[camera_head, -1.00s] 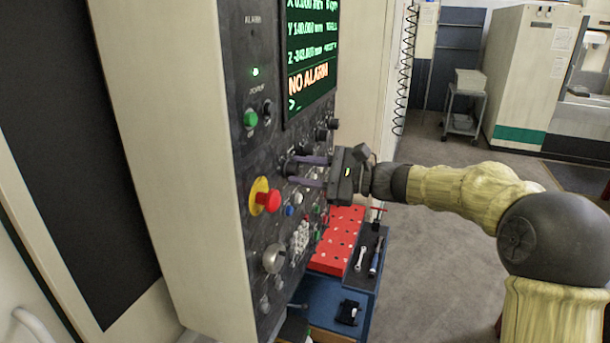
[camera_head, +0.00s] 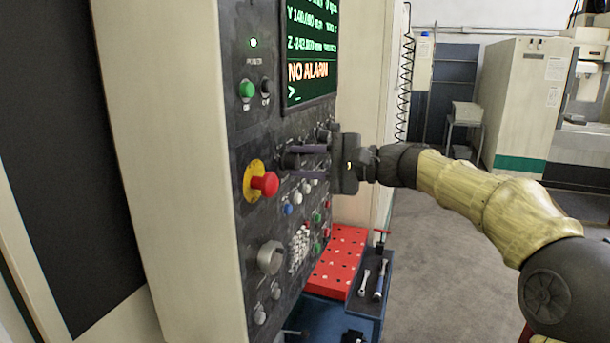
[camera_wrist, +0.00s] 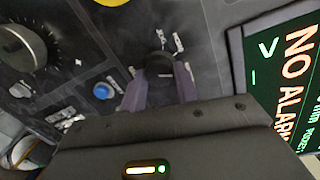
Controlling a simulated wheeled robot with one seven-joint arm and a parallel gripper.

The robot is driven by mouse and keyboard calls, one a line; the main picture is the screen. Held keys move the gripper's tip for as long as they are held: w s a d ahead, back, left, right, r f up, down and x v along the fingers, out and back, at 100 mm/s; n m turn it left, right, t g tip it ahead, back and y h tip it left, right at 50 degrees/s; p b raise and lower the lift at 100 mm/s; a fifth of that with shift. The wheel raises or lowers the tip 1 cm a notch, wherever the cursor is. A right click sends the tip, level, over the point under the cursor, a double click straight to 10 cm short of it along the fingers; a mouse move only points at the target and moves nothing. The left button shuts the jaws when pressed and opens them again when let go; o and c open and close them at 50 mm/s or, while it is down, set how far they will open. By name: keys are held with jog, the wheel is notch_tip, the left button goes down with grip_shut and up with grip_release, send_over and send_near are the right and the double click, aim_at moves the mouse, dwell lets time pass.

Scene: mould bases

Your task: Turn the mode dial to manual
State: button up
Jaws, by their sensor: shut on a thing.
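The mode dial appears to be the small black knob (camera_head: 289,160) on the dark control panel, right of the red emergency button. In the wrist view the black knob (camera_wrist: 160,64) sits between my two purple fingers, with small white labels around it too blurred to read. My gripper (camera_head: 308,158) reaches in from the right and is shut on this knob. In the wrist view the fingers (camera_wrist: 160,85) lie on either side of it and partly hide it. I cannot read which label the knob points to.
A red mushroom button (camera_head: 264,184) on a yellow base is close left of the gripper. A screen (camera_head: 311,50) reading NO ALARM is above. A large grey knob (camera_head: 270,257) is lower on the panel. A red perforated plate (camera_head: 338,262) and wrenches (camera_head: 371,280) lie below.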

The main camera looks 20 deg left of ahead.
dwell(0.3)
jog(key=o, duration=1)
jog(key=d+b, duration=0.1)
jog(key=d, duration=0.4)
jog(key=d+b, duration=0.1)
jog(key=d, duration=0.5)
jog(key=d+r+b, duration=0.1)
jog(key=d+b, duration=0.1)
jog(key=d, duration=0.4)
jog(key=shift+s+d, duration=0.15)
jog(key=shift+d, duration=0.05)
jog(key=shift+f, duration=0.1)
